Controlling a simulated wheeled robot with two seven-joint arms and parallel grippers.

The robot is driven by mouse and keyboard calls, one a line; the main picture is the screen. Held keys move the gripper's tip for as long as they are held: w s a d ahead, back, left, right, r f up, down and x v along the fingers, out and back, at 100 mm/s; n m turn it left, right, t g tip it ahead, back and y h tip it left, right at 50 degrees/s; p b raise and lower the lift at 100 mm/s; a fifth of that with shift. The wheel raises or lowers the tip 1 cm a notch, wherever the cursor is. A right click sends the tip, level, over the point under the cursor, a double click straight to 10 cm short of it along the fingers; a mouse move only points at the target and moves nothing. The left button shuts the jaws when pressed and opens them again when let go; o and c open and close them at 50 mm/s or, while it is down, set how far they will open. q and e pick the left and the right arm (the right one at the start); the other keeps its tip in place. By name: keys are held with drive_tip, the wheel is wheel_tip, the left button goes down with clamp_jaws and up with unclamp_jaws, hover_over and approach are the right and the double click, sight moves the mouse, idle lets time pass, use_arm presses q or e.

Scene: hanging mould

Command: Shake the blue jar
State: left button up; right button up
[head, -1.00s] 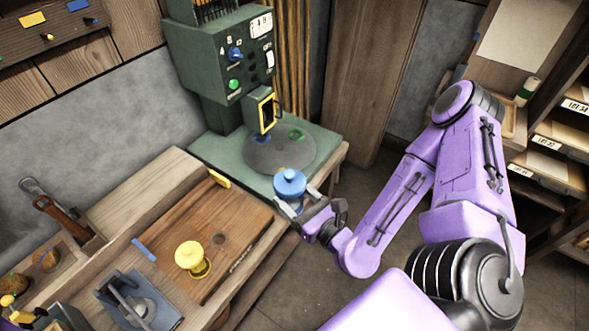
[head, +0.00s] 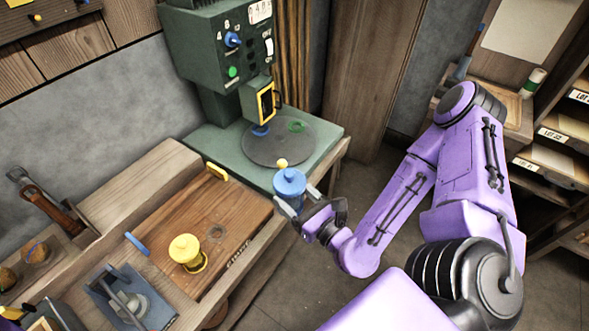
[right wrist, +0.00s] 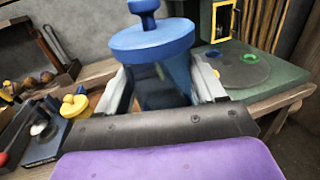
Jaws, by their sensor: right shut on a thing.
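The blue jar (head: 290,184) has a blue lid with a knob on top and is held upright beside the front edge of the green machine's base. My right gripper (head: 297,203) is shut on the blue jar. In the right wrist view the jar (right wrist: 158,75) stands between the two fingers (right wrist: 160,92), its lid above them. The jar's lower part is hidden by my gripper. A yellow-lidded jar (head: 187,252) stands on the wooden bench board, to the left of my right gripper. My left gripper is not in view.
A green machine (head: 222,50) with a dark round plate (head: 270,148) stands behind the jar; blue and green rings mark the plate. A wooden bench (head: 150,190) with a grey-blue clamp fixture (head: 128,300) lies left. Shelves (head: 560,150) stand right. Open floor lies below my right arm.

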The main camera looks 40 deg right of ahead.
sight(299, 209)
use_arm(q)
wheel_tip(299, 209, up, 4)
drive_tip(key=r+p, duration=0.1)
drive_tip(key=p, duration=0.1)
use_arm(e)
wheel_tip(299, 209, up, 4)
drive_tip(key=shift+r, duration=0.25)
drive_tip(key=shift+s+f, duration=0.1)
drive_tip(key=shift+f, duration=0.15)
wheel_tip(299, 209, down, 8)
drive_tip(key=b, duration=0.8)
drive_tip(key=shift+r, duration=0.1)
drive_tip(key=shift+r+p, duration=0.3)
drive_tip(key=shift+p, duration=0.1)
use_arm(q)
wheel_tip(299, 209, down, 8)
